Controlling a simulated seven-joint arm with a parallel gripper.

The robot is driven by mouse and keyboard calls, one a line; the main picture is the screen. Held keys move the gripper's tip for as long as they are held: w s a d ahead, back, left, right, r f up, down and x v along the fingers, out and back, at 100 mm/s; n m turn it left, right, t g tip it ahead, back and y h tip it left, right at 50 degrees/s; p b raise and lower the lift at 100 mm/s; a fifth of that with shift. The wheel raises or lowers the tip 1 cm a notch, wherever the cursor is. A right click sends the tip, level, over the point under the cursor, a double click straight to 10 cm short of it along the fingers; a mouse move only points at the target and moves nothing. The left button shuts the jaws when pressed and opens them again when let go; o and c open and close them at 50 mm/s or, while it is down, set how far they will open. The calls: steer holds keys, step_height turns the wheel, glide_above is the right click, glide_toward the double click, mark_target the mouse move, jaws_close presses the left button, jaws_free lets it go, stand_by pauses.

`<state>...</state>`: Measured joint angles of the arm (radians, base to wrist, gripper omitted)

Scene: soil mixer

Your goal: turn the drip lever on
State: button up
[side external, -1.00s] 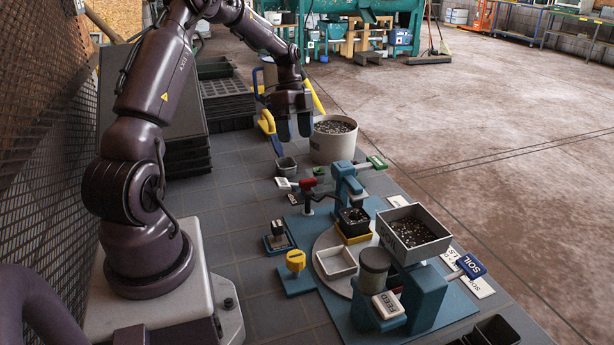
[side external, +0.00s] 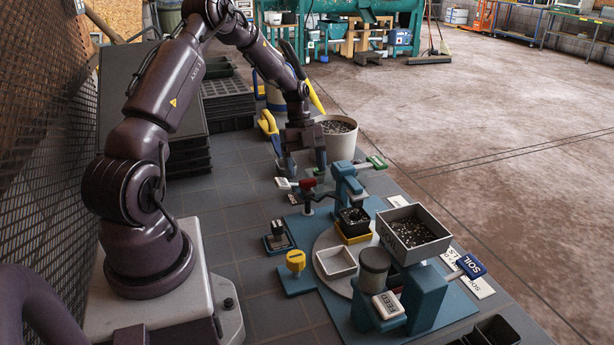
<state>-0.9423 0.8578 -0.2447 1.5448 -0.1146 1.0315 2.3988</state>
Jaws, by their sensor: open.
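My gripper (side external: 304,167) is open and points down at the back of the teal machine. Its fingers are just above or behind a small red-handled lever (side external: 308,184) with a white tag; whether they touch it I cannot tell. A green-handled lever (side external: 376,163) with a pale tag sticks out on the right of the teal post (side external: 347,183). No tag here can be read as drip, so which lever is the drip lever I cannot tell.
The teal machine base (side external: 312,232) carries a round turntable with a black pot, a white tray (side external: 337,262), a grey soil hopper (side external: 415,243), a blue SOIL handle (side external: 471,266) and a FEED tag (side external: 388,305). A yellow knob (side external: 295,261) stands left. A large soil bucket (side external: 343,140) stands behind.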

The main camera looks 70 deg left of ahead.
mark_target(308, 185)
steer(key=shift+x, duration=1.4)
steer(key=c, duration=0.9)
